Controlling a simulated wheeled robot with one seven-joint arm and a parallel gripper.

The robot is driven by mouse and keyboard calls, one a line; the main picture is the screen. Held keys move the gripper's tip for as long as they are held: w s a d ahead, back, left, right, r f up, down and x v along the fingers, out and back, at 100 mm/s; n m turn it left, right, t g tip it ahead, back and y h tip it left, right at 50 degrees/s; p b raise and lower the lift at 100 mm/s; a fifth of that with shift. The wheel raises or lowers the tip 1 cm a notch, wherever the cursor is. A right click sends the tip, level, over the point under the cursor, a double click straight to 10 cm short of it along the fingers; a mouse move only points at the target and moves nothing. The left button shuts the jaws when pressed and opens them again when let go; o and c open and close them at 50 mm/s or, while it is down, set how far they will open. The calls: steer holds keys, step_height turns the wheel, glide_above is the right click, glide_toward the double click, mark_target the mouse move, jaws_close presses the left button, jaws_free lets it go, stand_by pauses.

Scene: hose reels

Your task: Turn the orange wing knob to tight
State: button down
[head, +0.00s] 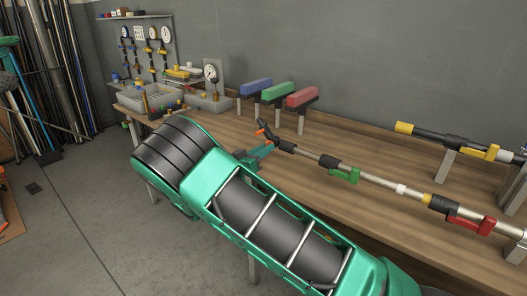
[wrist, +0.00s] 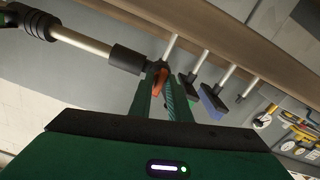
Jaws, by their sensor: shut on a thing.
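The orange wing knob (wrist: 159,83) shows between the two fingers of my gripper (wrist: 163,78) in the wrist view, at the dark fitting on the pipe's end. The fingers are closed on it, one on each side. In the head view, my gripper (head: 262,152) is at the left end of the pipe (head: 305,152), and a small orange tip of the knob (head: 260,131) shows beside the dark fitting. The fingers and fitting hide the rest of the knob. I cannot read its tightness or any mark.
A yellow knob (head: 484,152) is on another pipe behind. Blue, green and red blocks on stands (head: 302,97) are behind my gripper. Bins and gauges fill the bench's far left.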

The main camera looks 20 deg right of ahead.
steer(key=shift+a+f+m, duration=0.1)
steer(key=shift+f+m, duration=0.05)
steer(key=shift+m, duration=1.25)
steer(key=shift+m, duration=0.3)
steer(key=c, duration=1.8)
jaws_free()
steer(key=shift+r, duration=0.2)
steer(key=shift+c, duration=0.2)
steer(key=v, duration=1)
steer(key=shift+s+a, duration=0.15)
steer(key=shift+a, duration=0.1)
steer(key=shift+f, duration=0.1)
